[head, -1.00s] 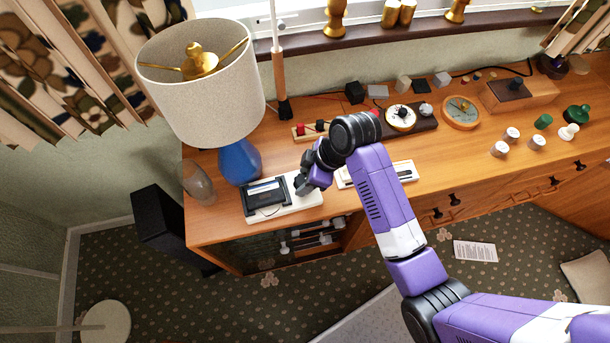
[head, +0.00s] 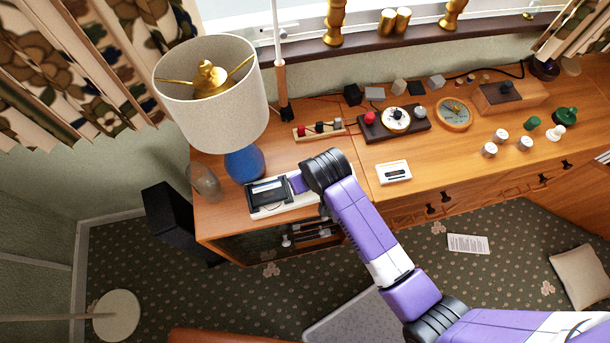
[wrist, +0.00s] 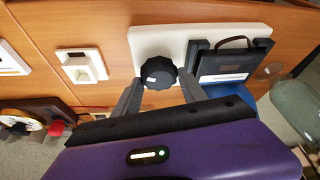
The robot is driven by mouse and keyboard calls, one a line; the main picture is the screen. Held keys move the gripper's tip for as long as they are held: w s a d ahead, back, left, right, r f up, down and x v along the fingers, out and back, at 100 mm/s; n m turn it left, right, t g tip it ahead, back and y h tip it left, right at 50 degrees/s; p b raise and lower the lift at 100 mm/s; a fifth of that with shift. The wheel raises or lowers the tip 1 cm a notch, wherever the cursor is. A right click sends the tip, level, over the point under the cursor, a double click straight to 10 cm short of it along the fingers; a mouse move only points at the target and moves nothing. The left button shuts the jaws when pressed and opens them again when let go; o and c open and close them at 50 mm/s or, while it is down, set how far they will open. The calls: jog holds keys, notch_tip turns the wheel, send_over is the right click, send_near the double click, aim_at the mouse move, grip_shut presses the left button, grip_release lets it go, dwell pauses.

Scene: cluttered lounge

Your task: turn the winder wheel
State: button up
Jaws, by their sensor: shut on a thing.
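The winder is a white base plate (head: 262,211) on the desk's left part, with a black cassette (head: 268,192) in a holder. In the wrist view the plate (wrist: 145,40) carries the black cassette (wrist: 226,66) at right and the round, ribbed black winder wheel (wrist: 158,72) at left. My gripper (wrist: 160,80) is shut on the wheel, one finger on each side of it. In the head view my arm hides the wheel and the fingertips.
A lamp with a blue base (head: 244,165) and a glass (head: 204,182) stand close left of the winder. A block with coloured knobs (head: 318,131) is behind.

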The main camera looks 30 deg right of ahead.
jog(key=m+h, duration=0.1)
jog(key=m, duration=0.3)
jog(key=shift+w+a+m+h, duration=0.1)
jog(key=shift+m+h, duration=0.2)
jog(key=shift+h, duration=0.1)
jog(key=shift+m+g+h, duration=0.6)
jog(key=shift+m, duration=1.3)
jog(key=o, duration=1.4)
jog(key=shift+c, duration=0.2)
